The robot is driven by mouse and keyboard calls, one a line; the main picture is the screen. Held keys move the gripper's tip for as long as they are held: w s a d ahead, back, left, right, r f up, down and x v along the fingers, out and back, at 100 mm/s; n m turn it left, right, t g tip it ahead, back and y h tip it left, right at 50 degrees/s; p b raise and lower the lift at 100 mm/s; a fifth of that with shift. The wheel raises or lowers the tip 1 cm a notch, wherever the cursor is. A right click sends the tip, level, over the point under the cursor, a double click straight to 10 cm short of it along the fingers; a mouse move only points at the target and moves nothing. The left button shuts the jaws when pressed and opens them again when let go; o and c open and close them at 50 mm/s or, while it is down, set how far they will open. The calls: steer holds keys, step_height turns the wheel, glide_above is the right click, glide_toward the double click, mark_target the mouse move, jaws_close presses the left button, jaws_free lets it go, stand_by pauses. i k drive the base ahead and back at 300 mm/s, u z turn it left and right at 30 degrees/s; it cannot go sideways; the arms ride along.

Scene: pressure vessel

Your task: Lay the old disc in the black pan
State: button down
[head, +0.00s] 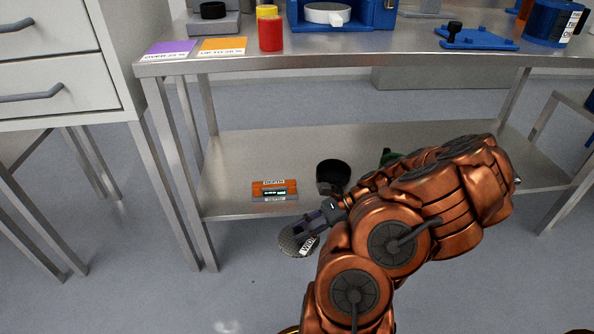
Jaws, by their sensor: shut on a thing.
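A flat grey disc (291,243) with a speckled or meshed face and a white lettered label hangs in front of the lower shelf's front edge. My gripper (310,227) is shut on the disc near its upper right rim. A black round open container (332,172), which looks like the black pan, stands on the lower shelf, behind and up to the right of the disc in the picture. My arm lies just in front of its lower right side.
The steel lower shelf (235,155) also holds an orange and grey labelled box (274,190) and a green thing (390,157) partly hidden by my arm. The worktop (375,42) overhangs the shelf, and a table leg (180,170) stands left. Shelf space behind the box is clear.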

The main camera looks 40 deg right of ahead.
mark_target(333, 176)
steer(key=u, duration=0.15)
steer(key=i, duration=0.7)
steer(key=z, duration=0.5)
steer(key=i, duration=0.6)
steer(key=z, duration=0.45)
